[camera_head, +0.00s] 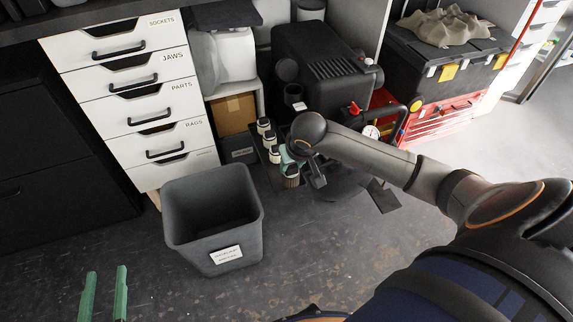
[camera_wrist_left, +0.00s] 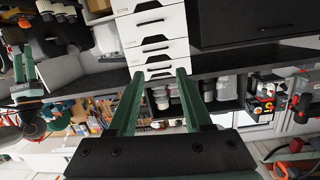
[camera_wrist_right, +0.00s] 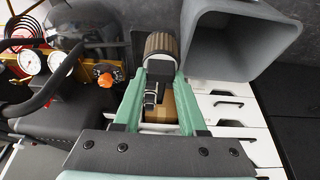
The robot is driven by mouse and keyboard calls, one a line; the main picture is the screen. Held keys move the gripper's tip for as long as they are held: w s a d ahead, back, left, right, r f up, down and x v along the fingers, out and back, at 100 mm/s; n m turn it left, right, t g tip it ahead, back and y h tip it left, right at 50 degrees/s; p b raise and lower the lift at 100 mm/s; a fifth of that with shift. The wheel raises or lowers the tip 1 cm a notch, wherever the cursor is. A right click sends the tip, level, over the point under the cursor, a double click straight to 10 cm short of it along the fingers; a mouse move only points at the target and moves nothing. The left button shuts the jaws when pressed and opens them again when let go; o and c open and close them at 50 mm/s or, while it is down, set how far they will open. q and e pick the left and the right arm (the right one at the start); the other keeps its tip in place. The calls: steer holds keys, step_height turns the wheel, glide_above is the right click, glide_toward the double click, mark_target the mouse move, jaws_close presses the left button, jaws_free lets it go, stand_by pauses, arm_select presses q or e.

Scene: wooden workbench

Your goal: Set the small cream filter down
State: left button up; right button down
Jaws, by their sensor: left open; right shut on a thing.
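Several small pale-labelled items (camera_head: 269,138) stand in a row left of the filter. A grey bin (camera_head: 213,215) stands to the left, near white drawers (camera_head: 125,80). A black machine (camera_head: 325,60) with a gauge is behind, and a red tool chest (camera_head: 440,118) is right.

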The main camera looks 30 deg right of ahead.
steer(key=w+d+f+b, duration=0.1)
steer(key=w+f+b, duration=0.1)
steer(key=f, duration=0.1)
steer(key=w+d+f+b, duration=0.1)
steer(key=w+f+b, duration=0.1)
steer(key=w+f, duration=0.1)
steer(key=w+d+f+b, duration=0.1)
steer(key=w+f+b, duration=0.1)
steer(key=f, duration=0.2)
steer(key=shift+w+d+f, duration=0.25)
steer(key=shift+d, duration=0.1)
arm_select(q)
steer(key=s+d+r+m+t+h, duration=0.1)
steer(key=s+r+m+t+h, duration=0.2)
steer(key=r, duration=0.7)
steer(key=s+d+r+m+t+h, duration=0.1)
steer(key=s+r+m+t+h, duration=0.2)
steer(key=r+m+h, duration=0.2)
step_height(320, 180, up, 6)
steer(key=h, duration=0.3)
steer(key=shift+s+f+m+t, duration=0.2)
steer(key=shift+s+m+t, duration=0.1)
arm_select(e)
steer(key=shift+c, duration=2.3)
jaws_free()
steer(key=shift+f, duration=0.1)
